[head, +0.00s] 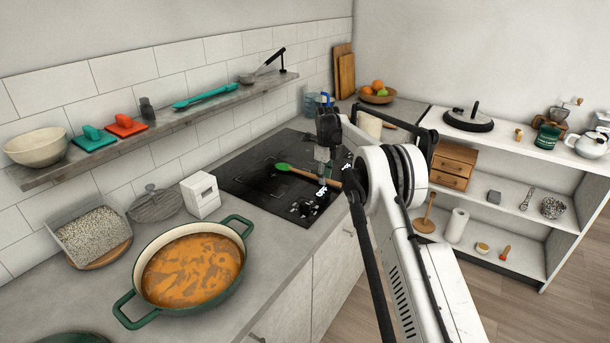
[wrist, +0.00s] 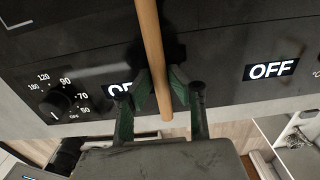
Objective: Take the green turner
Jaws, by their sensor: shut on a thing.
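The green turner, with a green head (head: 282,166) and a wooden handle (head: 305,174), is over the black hob in the head view. My gripper (head: 323,180) is at the handle's right end, pointing down. In the wrist view the wooden handle (wrist: 149,50) runs between my two gripper fingers (wrist: 160,92), which are shut on it near its end. The green head is out of the wrist view. Whether the turner touches the hob is hard to tell.
The black hob (head: 250,172) has control knobs and OFF displays (wrist: 270,70) at its front edge. A green pot of orange stew (head: 193,268) stands to the left, near a white box (head: 201,195). A wall shelf (head: 170,125) holds a teal utensil (head: 206,96) and other items.

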